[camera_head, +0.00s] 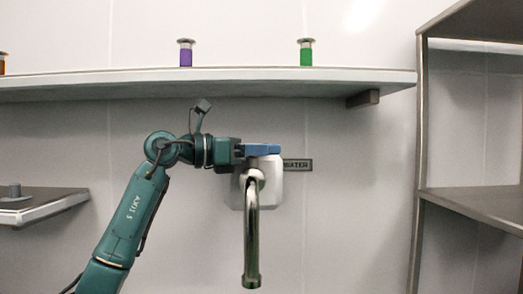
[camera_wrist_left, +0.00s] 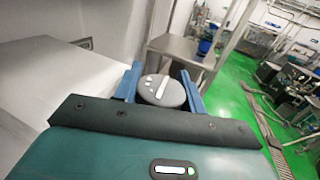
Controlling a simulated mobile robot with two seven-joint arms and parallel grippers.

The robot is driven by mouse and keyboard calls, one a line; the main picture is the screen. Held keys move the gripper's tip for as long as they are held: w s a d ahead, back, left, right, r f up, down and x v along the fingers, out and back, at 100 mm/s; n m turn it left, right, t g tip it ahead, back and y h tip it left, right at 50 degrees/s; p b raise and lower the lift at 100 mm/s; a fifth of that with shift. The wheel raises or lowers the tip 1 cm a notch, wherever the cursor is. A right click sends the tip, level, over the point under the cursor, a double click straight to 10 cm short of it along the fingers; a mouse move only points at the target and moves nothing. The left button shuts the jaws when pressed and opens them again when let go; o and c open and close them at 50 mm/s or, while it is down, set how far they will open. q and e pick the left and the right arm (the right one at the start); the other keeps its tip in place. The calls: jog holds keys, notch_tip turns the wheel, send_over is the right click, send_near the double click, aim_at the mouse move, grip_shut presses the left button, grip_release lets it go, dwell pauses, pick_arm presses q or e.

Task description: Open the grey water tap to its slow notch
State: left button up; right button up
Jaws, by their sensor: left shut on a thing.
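The water tap (camera_head: 251,235) has a shiny metal spout that comes out of a pale wall block (camera_head: 272,188) and hangs down. My left gripper (camera_head: 262,149) is at the top of the tap, its blue fingers level. In the left wrist view, the tap's round grey knob (camera_wrist_left: 172,97) sits between the two blue fingers, and the left gripper is shut on it. The knob carries a white line and several small pale dots. I cannot tell which notch the line stands at. In the head view the fingers hide the knob. My right gripper is not in view.
A dark WATER sign (camera_head: 298,165) is on the wall right of the tap. A long shelf (camera_head: 210,87) above holds a purple container (camera_head: 186,55) and a green one (camera_head: 306,55). A metal rack (camera_head: 470,195) stands at the right. The wall below the tap is clear.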

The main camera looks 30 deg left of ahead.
pick_arm(q)
jog(key=n+t+y, duration=0.1)
jog(key=y, duration=0.1)
jog(key=n+t+y, duration=0.1)
jog(key=n, duration=0.1)
jog(key=n+t+y, duration=0.1)
jog(key=y, duration=0.1)
jog(key=shift+w+a+t+y+b, duration=0.2)
jog(key=shift+a+t+y+b, duration=0.1)
jog(key=shift+t+b, duration=0.1)
jog(key=shift+n+y, duration=0.5)
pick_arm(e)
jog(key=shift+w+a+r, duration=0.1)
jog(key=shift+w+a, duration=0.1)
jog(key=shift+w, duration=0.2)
pick_arm(q)
jog(key=shift+t+y, duration=0.3)
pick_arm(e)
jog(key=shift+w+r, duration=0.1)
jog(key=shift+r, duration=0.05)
pick_arm(q)
jog(key=shift+a, duration=0.1)
jog(key=o, duration=0.6)
jog(key=shift+c, duration=0.2)
jog(key=o, duration=0.4)
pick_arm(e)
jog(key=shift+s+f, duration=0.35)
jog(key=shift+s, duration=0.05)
